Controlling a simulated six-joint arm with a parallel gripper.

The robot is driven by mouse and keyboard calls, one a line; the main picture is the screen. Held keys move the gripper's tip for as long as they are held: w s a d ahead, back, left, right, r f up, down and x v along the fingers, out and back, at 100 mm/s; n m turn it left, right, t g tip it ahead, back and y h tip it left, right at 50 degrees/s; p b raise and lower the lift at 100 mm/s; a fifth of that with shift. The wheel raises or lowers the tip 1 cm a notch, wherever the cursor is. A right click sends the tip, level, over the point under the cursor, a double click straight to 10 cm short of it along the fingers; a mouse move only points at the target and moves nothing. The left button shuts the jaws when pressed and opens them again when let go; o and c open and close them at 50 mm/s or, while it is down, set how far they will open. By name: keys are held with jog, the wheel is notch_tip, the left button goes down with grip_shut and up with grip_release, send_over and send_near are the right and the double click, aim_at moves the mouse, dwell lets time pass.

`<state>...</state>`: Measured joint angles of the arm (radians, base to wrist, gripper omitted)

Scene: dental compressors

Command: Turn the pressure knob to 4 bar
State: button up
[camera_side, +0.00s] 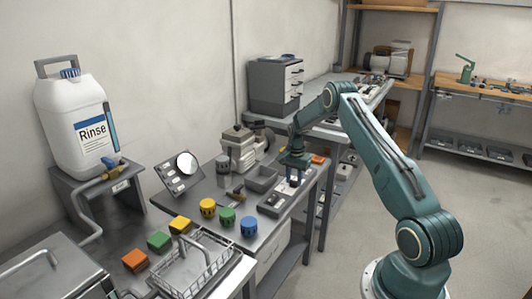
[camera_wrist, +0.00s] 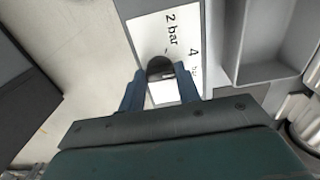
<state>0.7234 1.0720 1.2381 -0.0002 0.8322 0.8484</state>
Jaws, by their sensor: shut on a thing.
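The pressure knob (camera_wrist: 160,67) is a dark round piece in the wrist view, on a white label plate (camera_wrist: 150,28) printed "2 bar" and "4 bar". The "2 bar" print lies just above the knob and "4 bar" lies to its upper right. My gripper (camera_wrist: 160,76) is shut on the knob, one blue finger on each side of it. In the side view my gripper (camera_side: 294,177) points down over the label plate at the bench's right end. The knob is hidden there by the fingers. I cannot tell exactly where its pointer is aimed.
A grey open tray (camera_side: 262,179) is beside the gripper, also in the wrist view (camera_wrist: 262,40). A grey box (camera_side: 274,201) is in front. Yellow (camera_side: 207,207), green (camera_side: 227,218) and blue (camera_side: 249,226) round pieces stand farther left. A machine (camera_side: 238,148) stands behind.

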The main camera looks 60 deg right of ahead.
aim_at(294, 181)
jog(key=o, duration=1)
jog(key=shift+r, duration=0.1)
notch_tip(294, 181, up, 14)
jog(key=shift+f, duration=0.15)
